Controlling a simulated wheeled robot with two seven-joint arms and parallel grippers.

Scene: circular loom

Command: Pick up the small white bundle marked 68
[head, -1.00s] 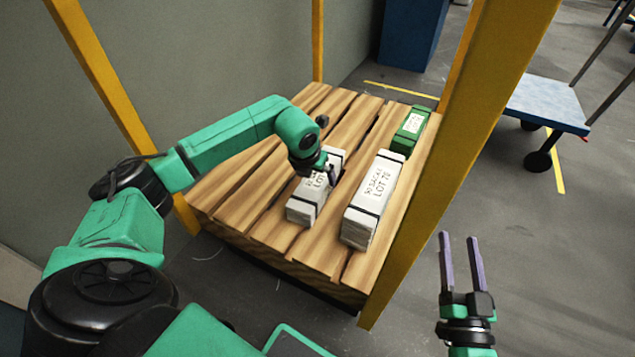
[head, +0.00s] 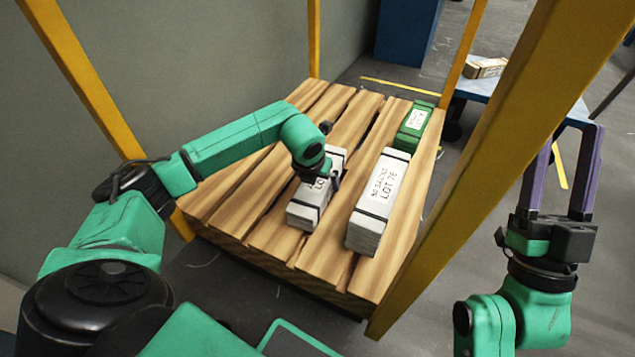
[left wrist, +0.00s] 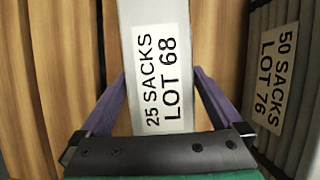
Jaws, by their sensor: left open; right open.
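The small white bundle marked LOT 68 (head: 306,214) lies on the wooden slatted pallet (head: 262,228), with dark straps around it. Its label also shows in the left wrist view (left wrist: 162,80). My left gripper (head: 327,184) is over the bundle in the head view, partly hidden by its own wrist. In the left wrist view the purple fingers of my left gripper (left wrist: 160,98) are open, one on each side of the bundle; I cannot tell whether they touch it. My right gripper (head: 566,172) is open and empty, raised at the right beside the yellow post.
A larger white bundle marked LOT 76 (head: 366,234) lies close to the right of it; it also shows in the left wrist view (left wrist: 285,75). A green bundle (head: 414,124) lies behind. Yellow posts (head: 478,170) frame the pallet. A blue cart (head: 572,112) carries a box (head: 485,68).

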